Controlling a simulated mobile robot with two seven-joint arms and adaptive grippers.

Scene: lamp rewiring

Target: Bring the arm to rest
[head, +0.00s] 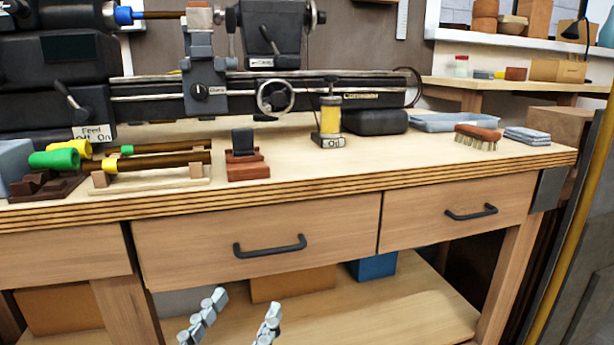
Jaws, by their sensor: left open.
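My left gripper (236,320) shows at the bottom of the head view, left of centre. Its two grey, jointed fingers stand apart with nothing between them, so it is open and empty. It is in front of the workbench (330,180), below the drawer with the dark handle, and it appears clear of the bench. The rest of the left arm is out of the picture. My right gripper is not in view.
A lathe (330,88) stands along the back of the bench. An oil bottle (331,118), a brush (477,137) and folded cloths (527,136) are on the top. Drawers (255,240) face me. Boxes, one blue (374,267), sit on the lower shelf (400,305).

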